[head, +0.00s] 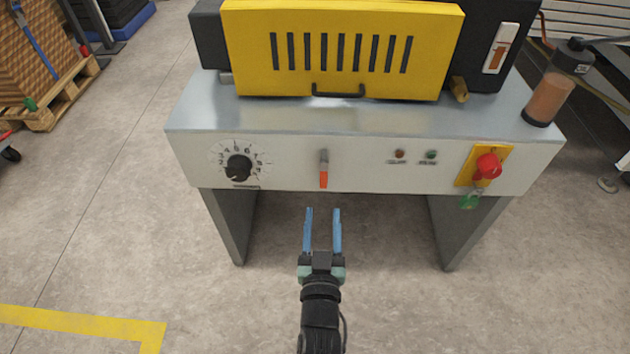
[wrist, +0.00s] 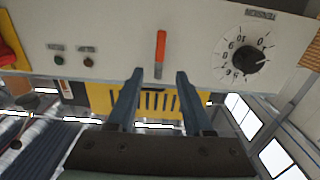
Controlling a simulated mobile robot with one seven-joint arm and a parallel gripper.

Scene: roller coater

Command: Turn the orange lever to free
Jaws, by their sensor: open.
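The orange lever (head: 323,177) is on the front panel of the machine, between the black dial and the two small lamps. In the head view it hangs straight down from a grey pivot, with its orange end lowest. It also shows in the wrist view (wrist: 160,48), which is upside down, ahead of the fingers and roughly between them. My gripper (head: 322,212) is open and empty, with two blue fingers pointing at the panel. In the head view it appears just below the lever, apart from it. In the wrist view the fingers (wrist: 158,75) show no contact with the lever.
The black numbered dial (head: 239,167) is left of the lever. A red knob (head: 488,165) on a yellow plate and a green tag (head: 470,201) are at the right. The yellow guard (head: 340,80) stands on top. The floor before the machine is clear.

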